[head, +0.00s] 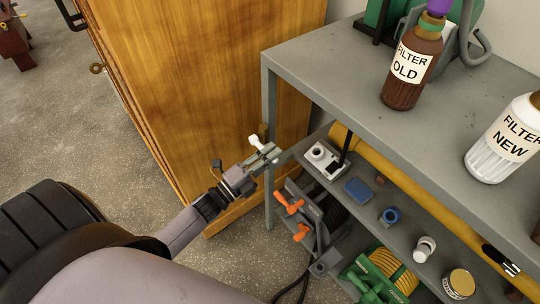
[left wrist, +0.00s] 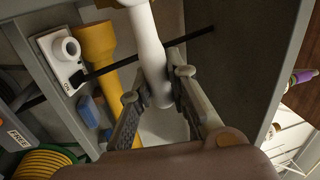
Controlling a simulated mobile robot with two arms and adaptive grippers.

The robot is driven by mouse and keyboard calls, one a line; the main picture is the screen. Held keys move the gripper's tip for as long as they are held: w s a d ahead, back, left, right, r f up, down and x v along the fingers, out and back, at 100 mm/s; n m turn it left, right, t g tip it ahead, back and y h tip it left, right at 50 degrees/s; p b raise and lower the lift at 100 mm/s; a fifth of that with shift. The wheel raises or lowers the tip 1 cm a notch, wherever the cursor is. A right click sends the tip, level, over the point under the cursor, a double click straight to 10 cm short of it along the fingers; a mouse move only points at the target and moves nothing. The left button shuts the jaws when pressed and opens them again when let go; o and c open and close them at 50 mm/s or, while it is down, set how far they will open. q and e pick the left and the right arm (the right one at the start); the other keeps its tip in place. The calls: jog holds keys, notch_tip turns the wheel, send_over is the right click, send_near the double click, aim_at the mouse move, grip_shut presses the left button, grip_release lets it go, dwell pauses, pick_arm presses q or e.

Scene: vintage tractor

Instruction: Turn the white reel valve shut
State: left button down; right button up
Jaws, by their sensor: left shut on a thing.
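In the left wrist view the white piece (left wrist: 148,40) is a smooth bar running down from the top edge to between the two fingers (left wrist: 156,92). The left gripper is shut on it, in front of the wooden cabinet and beside the shelf's front left leg. My right gripper is not in view.
The grey shelf unit (head: 345,73) stands close on the right, with FILTER OLD (head: 410,70) and FILTER NEW (head: 505,143) bottles on top. The wooden cabinet (head: 205,75) stands behind the gripper.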

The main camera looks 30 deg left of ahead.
pick_arm(q)
jog(key=shift+f+m+h+b, duration=0.35)
jog(key=shift+f+m, duration=0.15)
jog(key=shift+m, duration=0.1)
jog(key=c, duration=1.5)
grip_release()
jog(key=v, duration=1.2)
jog(key=shift+r, duration=0.1)
